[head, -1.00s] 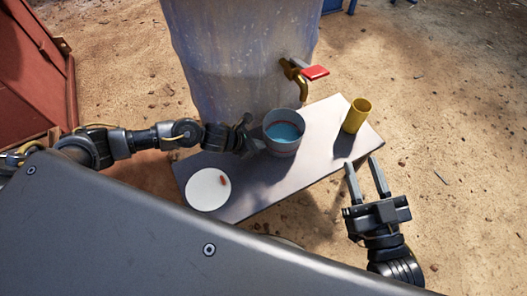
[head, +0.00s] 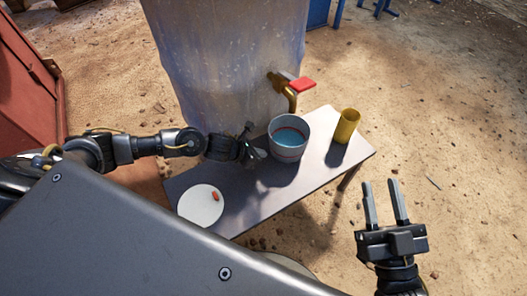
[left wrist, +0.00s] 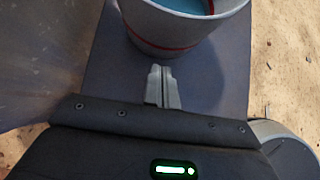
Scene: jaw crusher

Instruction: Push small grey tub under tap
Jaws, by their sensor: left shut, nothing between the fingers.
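The small grey tub (head: 289,138), holding blue liquid, stands upright on the bench (head: 245,190). The brass tap (head: 291,98) with a red handle sticks out of the big barrel; its spout end shows just above the tub's far rim. My left gripper (head: 261,153) is shut and empty, low at the tub's left side. In the left wrist view the closed fingertips (left wrist: 162,72) point at the tub's wall (left wrist: 160,42); I cannot tell whether they touch. My right gripper (head: 384,186) is open and empty, in front of the bench on the right.
A yellow cup (head: 347,126) stands on the bench right of the tub. A white round plate (head: 200,205) with a small red item (head: 215,196) lies at the bench's near left. The large grey barrel (head: 225,70) stands behind the bench.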

